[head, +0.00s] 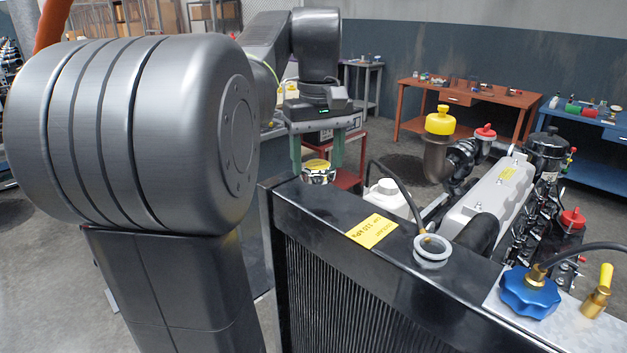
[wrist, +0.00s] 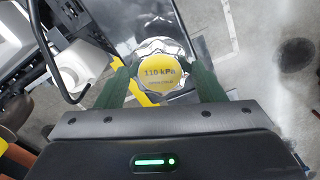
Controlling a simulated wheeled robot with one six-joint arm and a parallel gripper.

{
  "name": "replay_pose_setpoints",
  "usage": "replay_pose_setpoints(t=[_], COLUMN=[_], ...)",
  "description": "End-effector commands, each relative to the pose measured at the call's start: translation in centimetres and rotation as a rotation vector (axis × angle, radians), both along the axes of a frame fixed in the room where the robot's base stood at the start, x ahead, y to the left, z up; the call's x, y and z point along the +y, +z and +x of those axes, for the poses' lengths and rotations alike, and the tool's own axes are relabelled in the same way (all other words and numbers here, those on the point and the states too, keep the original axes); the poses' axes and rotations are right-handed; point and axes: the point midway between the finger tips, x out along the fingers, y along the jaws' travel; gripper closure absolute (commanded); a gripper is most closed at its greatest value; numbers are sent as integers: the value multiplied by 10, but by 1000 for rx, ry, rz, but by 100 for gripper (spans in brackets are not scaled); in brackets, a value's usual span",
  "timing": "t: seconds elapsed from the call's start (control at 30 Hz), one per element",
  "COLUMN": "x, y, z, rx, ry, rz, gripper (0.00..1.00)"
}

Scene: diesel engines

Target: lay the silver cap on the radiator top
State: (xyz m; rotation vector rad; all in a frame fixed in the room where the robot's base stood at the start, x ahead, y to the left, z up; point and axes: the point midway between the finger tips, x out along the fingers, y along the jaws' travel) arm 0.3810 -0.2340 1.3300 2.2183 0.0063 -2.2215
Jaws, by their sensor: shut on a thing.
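The silver cap (head: 318,178), with a yellow face marked 110 kPa, is between the green fingers of my gripper (head: 319,165). The wrist view shows the cap (wrist: 163,70) face-on between both fingertips (wrist: 165,83), which are shut on it. The black radiator top (head: 330,207) lies under and beside the cap, which shows at its far left end. I cannot tell whether the cap touches it. A yellow label (head: 372,231) lies on the radiator top, and the open filler neck (head: 432,247) stands nearer.
A blue cap (head: 529,292) and a brass fitting (head: 597,295) stand at the radiator's near right end. A white bottle (head: 385,197) with a black hose stands behind the radiator. The engine (head: 490,195) fills the right. Benches stand at the back.

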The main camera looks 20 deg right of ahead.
Motion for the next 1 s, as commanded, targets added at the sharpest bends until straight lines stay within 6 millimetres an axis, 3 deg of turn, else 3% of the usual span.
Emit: replay_pose_setpoints(t=[0.33,0.73,0.77,0.87,1.0], x=[0,0,0,0,0], y=[-42,-48,-48,-48,-48], z=[-1,0,0,0,0], rx=[1,-1,-1,-1,-1], ry=[1,1,1,1,1], rz=[0,-1,-1,-1,-1], gripper=[84,84,36,16,16])
